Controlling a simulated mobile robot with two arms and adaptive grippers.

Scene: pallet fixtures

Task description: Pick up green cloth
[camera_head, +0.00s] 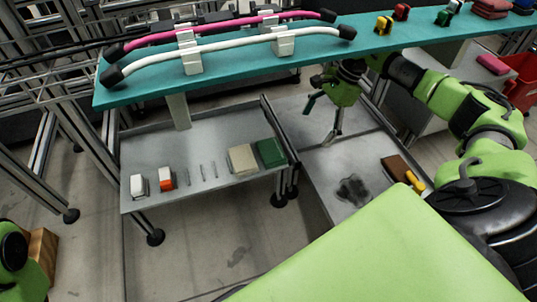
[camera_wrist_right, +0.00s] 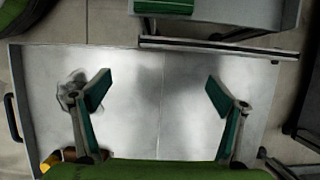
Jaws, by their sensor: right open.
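The green cloth (camera_head: 270,152) is a dark green folded block at the right end of a grey metal shelf. A beige cloth (camera_head: 242,158) lies directly left of it. My right gripper (camera_head: 322,118) is open and empty, to the right of the green cloth and above a metal cart. In the right wrist view the open fingers (camera_wrist_right: 158,93) are spread over the bare cart top, and what looks like the green cloth (camera_wrist_right: 165,5) shows at the top edge, cut off. Only a piece of my left arm shows at the lower left; its gripper is out of view.
The grey shelf (camera_head: 205,193) also holds a white bottle (camera_head: 137,186), an orange-and-white item (camera_head: 166,179) and thin metal pieces. A teal shelf (camera_head: 240,55) with hoses overhangs it. The metal cart (camera_head: 330,165) has a dark stain, a brown block (camera_head: 395,167) and a yellow item (camera_head: 415,180).

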